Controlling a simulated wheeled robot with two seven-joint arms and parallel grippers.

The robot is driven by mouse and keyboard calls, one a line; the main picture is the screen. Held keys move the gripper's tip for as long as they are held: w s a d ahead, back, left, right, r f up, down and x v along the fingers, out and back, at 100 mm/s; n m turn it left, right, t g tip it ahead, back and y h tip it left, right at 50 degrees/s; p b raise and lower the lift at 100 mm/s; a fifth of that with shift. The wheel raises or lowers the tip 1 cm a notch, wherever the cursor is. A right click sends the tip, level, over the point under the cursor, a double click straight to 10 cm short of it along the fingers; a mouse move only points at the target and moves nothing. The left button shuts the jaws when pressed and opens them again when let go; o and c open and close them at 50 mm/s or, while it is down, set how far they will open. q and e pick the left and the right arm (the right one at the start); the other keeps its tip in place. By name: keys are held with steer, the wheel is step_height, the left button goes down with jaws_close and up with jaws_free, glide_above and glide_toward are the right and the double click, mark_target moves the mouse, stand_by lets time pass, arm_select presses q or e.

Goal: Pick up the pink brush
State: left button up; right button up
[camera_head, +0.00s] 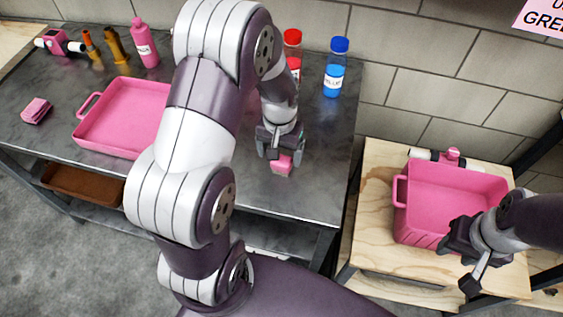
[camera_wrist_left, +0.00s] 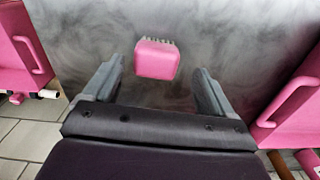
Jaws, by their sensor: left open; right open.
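The pink brush (camera_head: 283,166) is a small block on the grey metal table, near its right front part. In the left wrist view the brush (camera_wrist_left: 157,60) shows a smooth pink back and a row of grey bristles along its far edge. My left gripper (camera_head: 277,143) points down just over it. The two fingers are apart, one on each side of the brush in the left wrist view (camera_wrist_left: 159,68), with visible gaps. Whether they are level with it in height I cannot tell. My right gripper (camera_head: 463,258) is open and empty beside the pink bin on the right.
A pink tray (camera_head: 118,117) lies on the table, partly behind my left arm. A blue bottle (camera_head: 336,68), a red-capped bottle (camera_head: 292,40) and a pink bottle (camera_head: 145,45) stand at the back. A deep pink bin (camera_head: 445,190) stands on a wooden table (camera_head: 375,235).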

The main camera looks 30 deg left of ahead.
mark_target(282, 159)
arm_select(q)
steer(key=f, duration=0.2)
steer(key=shift+s+d+f, duration=0.2)
steer(key=shift+d+f, duration=0.15)
steer(key=shift+w+f, duration=0.1)
steer(key=shift+f, duration=0.1)
steer(key=shift+a, duration=0.1)
steer(key=c, duration=1.1)
steer(key=shift+o, duration=0.2)
steer(key=shift+r, duration=0.15)
